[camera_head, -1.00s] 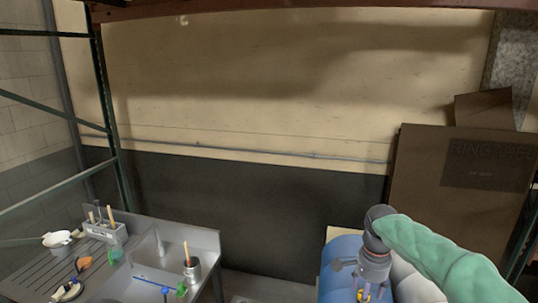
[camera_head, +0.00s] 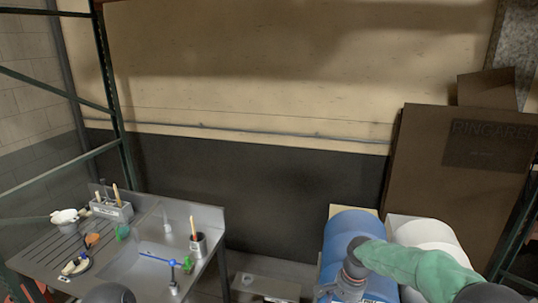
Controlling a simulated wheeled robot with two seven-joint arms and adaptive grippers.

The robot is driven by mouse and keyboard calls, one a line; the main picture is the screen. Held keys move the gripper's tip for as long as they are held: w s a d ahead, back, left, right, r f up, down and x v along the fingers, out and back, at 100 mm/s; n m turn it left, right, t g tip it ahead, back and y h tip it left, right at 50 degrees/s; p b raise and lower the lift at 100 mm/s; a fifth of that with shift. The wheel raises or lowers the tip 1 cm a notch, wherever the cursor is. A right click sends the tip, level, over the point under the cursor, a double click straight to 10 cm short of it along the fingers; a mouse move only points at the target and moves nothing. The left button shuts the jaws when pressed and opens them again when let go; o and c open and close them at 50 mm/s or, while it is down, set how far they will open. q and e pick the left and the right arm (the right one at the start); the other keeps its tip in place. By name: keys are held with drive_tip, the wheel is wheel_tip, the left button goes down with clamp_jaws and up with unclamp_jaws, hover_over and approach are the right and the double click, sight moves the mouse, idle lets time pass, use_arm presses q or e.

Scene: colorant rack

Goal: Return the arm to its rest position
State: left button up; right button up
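My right arm comes in from the lower right in a green sleeve and ends in a dark grey wrist. My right gripper (camera_head: 345,289) points down in front of a blue barrel (camera_head: 352,222). Its fingers are small and cut by the bottom edge, so I cannot tell whether they are open or shut, or whether they touch the barrel. A dark grey rounded part at the bottom left edge may belong to my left arm. My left gripper is not in view.
A white barrel (camera_head: 424,233) stands right of the blue one. A metal sink bench (camera_head: 206,222) at left carries a pot (camera_head: 65,217), a utensil holder (camera_head: 112,211) and a cup with a wooden handle (camera_head: 198,245). Cardboard (camera_head: 455,190) leans at right. The air before the back wall is clear.

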drive_tip(key=s+a+f+n+y+b, duration=0.1)
drive_tip(key=s+a+f+b, duration=0.15)
drive_tip(key=f, duration=0.65)
drive_tip(key=s+a+f+n+b, duration=0.1)
drive_tip(key=s+a+f+b, duration=0.2)
drive_tip(key=f, duration=0.5)
drive_tip(key=s+a+f+n+y+b, duration=0.15)
drive_tip(key=s+f, duration=0.25)
drive_tip(key=f, duration=0.5)
drive_tip(key=s+a+f+n+b, duration=0.1)
drive_tip(key=s+a+f+b, duration=0.1)
drive_tip(key=s+f, duration=0.5)
drive_tip(key=s+a+f+n+b, duration=0.2)
drive_tip(key=s+f+b, duration=0.1)
drive_tip(key=s+f, duration=0.4)
drive_tip(key=shift+s, duration=1.05)
drive_tip(key=shift+a, duration=0.1)
